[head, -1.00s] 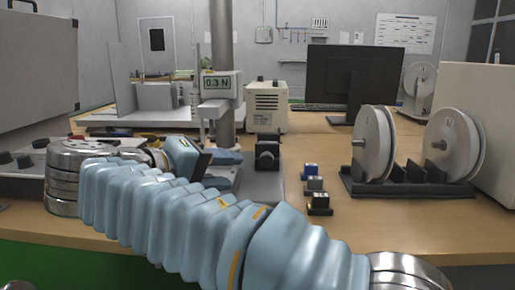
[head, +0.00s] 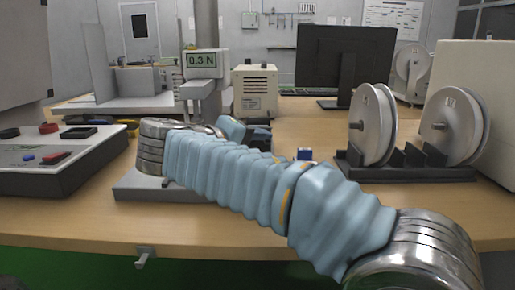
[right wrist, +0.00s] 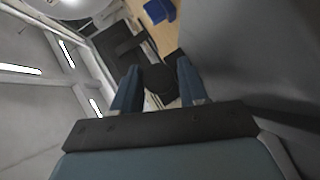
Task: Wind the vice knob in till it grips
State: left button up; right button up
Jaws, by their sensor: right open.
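My right arm crosses the front of the head view, and its blue gripper (head: 250,132) is at the test stand, partly hidden by the arm. In the right wrist view the gripper (right wrist: 158,88) is open, with one blue finger on each side of a dark round knob (right wrist: 159,80). I cannot tell whether either finger touches the knob. A dark vice body (right wrist: 127,48) appears beyond the knob. In the head view the vice is mostly hidden behind my arm and gripper. My left gripper is not in view.
A force gauge (head: 201,61) on the stand reads 0.3 N. A control box (head: 55,160) is at left, a beige box (head: 255,92) behind, and a spool rack (head: 410,172) at right. A small blue block (head: 305,154) stands just beyond my arm. The front table strip is clear.

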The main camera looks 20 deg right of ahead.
jog(key=shift+w+d+f, duration=0.15)
jog(key=shift+w+d, duration=0.05)
jog(key=shift+d, duration=0.15)
jog(key=shift+c, duration=0.4)
jog(key=c, duration=0.6)
